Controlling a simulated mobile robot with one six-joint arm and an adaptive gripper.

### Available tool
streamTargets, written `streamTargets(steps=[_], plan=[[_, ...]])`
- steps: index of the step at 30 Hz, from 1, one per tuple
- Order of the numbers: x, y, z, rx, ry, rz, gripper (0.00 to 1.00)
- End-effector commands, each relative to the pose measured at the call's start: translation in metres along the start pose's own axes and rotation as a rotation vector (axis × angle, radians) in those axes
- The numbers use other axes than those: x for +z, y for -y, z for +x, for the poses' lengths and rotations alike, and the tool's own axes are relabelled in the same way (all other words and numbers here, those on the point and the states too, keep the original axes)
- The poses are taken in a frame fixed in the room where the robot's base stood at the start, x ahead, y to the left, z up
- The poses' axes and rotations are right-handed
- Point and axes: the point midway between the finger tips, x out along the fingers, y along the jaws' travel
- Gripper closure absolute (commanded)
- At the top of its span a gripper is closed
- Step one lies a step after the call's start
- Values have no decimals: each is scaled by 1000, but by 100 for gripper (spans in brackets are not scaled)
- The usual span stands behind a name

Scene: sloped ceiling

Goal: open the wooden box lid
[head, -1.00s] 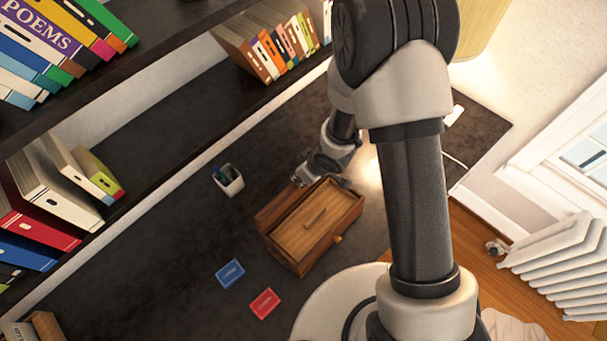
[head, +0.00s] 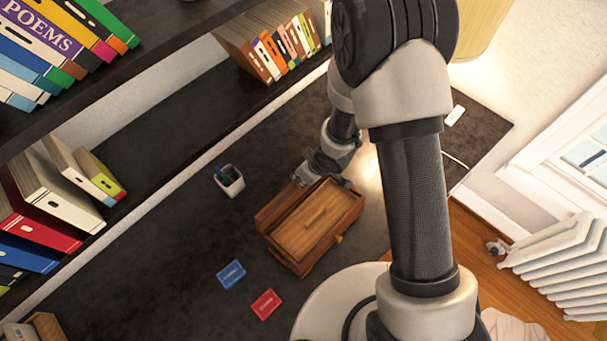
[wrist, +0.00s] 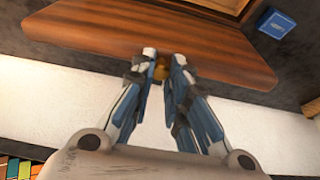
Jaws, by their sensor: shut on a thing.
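The brown wooden box (head: 352,213) stands on the dark desk. A lighter wooden panel with a bar handle (head: 315,217) shows inside its raised rim, and a small round knob (head: 338,239) is on its near right side. A darker wooden panel (head: 275,212) runs along its left side. My gripper (head: 303,180) is at the box's far end, partly hidden by my wrist. I cannot tell how far the lid is raised.
A white pen cup (head: 230,181) stands left of the box. A blue card box (head: 231,274) and a red card box (head: 266,304) lie in front. Shelves with books (head: 40,215) run along the left and back. Dark desk around the cup is clear.

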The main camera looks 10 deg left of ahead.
Motion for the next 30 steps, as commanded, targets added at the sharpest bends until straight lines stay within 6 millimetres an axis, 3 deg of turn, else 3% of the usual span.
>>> streamTargets(steps=[11, 12, 21, 30], plan=[[3, 3, 2, -6, 7, -2, 100], [4, 3, 2, -6, 7, -2, 84], [2, 2, 1, -3, 4, -1, 64], [1, 1, 0, -1, 1, 0, 63]])
